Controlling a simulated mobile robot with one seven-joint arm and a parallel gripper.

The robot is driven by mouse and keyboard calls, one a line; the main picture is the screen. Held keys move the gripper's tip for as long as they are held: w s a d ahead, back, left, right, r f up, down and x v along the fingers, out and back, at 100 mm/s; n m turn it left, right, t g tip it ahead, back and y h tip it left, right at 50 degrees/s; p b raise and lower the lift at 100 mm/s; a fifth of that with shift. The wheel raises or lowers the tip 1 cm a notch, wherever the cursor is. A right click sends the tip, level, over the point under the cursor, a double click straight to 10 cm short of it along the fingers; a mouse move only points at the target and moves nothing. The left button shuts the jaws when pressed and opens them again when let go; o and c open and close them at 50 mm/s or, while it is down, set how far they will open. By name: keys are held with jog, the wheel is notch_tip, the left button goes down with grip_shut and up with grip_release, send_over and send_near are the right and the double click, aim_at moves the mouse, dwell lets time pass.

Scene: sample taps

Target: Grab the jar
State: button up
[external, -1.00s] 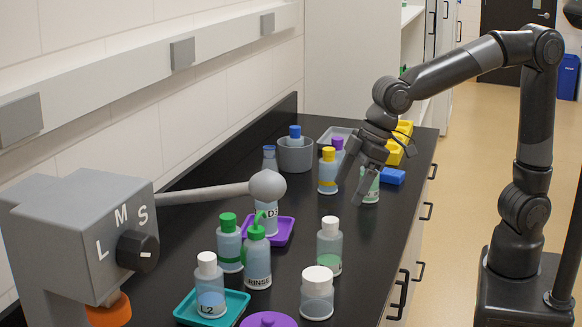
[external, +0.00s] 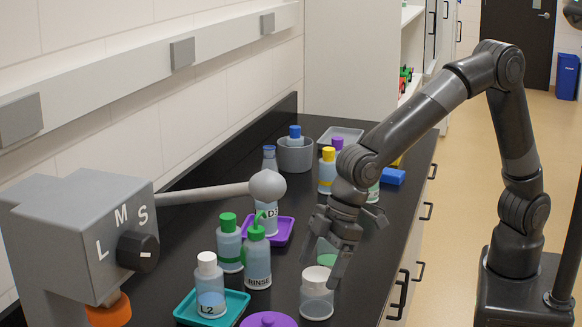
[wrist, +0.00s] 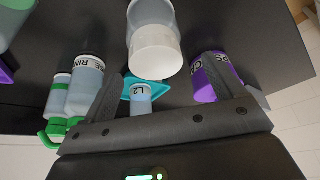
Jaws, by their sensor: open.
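The jar (external: 317,300) is a short clear container with a wide white lid, upright on the black bench near the front right in the external view. In the wrist view the jar (wrist: 154,48) shows at top centre, its white lid towards me. My gripper (external: 320,272) is open and empty, pointing down just above and behind the jar, one finger close to its lid. In the wrist view my gripper (wrist: 163,70) has its fingers spread to either side of the jar's line. I cannot tell whether a finger touches it.

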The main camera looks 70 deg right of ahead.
aim_at(318, 274)
jog(key=x, duration=0.5)
jog(key=shift+s+d+f, duration=0.15)
jog(key=shift+s+d, duration=0.05)
jog(key=shift+d, duration=0.15)
jog(key=shift+c, duration=0.6)
jog(key=c, duration=0.9)
jog(key=shift+c, duration=0.2)
